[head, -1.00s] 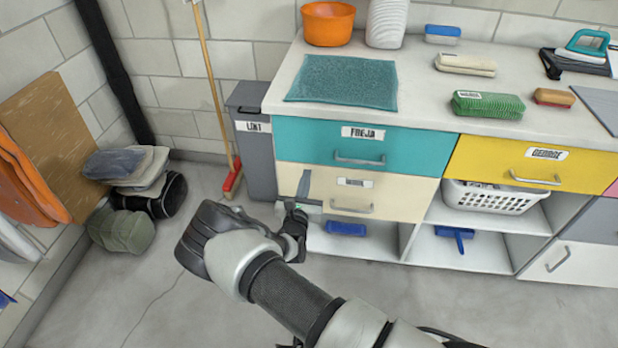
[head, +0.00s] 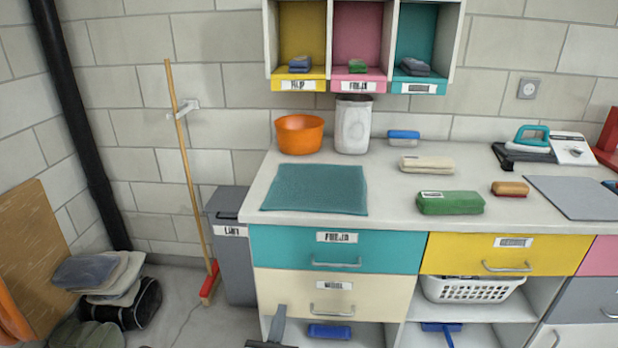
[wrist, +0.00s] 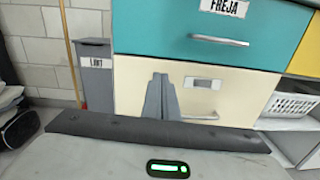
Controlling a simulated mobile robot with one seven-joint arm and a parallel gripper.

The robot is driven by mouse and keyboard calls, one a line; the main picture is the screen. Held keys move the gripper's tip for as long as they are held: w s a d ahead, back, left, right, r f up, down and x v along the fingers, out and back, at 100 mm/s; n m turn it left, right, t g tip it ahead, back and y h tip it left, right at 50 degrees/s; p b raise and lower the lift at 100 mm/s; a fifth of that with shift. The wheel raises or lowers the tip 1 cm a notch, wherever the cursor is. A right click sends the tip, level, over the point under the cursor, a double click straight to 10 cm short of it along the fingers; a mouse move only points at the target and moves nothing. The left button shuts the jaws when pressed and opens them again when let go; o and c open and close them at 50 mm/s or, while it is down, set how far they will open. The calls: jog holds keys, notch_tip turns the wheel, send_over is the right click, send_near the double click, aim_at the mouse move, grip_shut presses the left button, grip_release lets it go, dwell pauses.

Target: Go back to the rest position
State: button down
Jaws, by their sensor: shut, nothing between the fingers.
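My gripper (wrist: 160,98) shows in the wrist view with its two grey fingers together and nothing between them. It points toward the cream drawer (wrist: 225,92), in front of that drawer's left part, and I cannot tell how far off it is. In the head view only a grey tip of my gripper (head: 278,325) shows at the bottom edge, in front of the cream drawer's lower left corner. The rest of my arm is out of that view. The cream drawer and the teal drawer (wrist: 190,35) above it look closed.
A grey bin (head: 232,265) and a broom (head: 186,160) stand left of the cabinet. Bags (head: 105,285) lie at the far left. Wall cubbies (head: 362,84) hang above.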

jog(key=w+d+r+m+g+h, duration=0.1)
jog(key=d+r+m+g+h, duration=0.5)
jog(key=d+r+m+h, duration=0.6)
jog(key=s+d+r+m+g+y, duration=0.4)
jog(key=s+d+r+m+g, duration=0.65)
jog(key=d+r+m, duration=0.35)
jog(key=s+a+r+m+t+y, duration=0.2)
jog(key=s+r+m+t+y, duration=0.2)
jog(key=s+r+m+y, duration=0.9)
jog(key=s+r+n+h+p, duration=0.3)
jog(key=r+n+p, duration=0.1)
jog(key=r+p, duration=1.6)
jog(key=shift+a+r+p, duration=0.25)
jog(key=shift+r+p, duration=0.15)
jog(key=shift+p, duration=0.2)
jog(key=shift+s, duration=0.1)
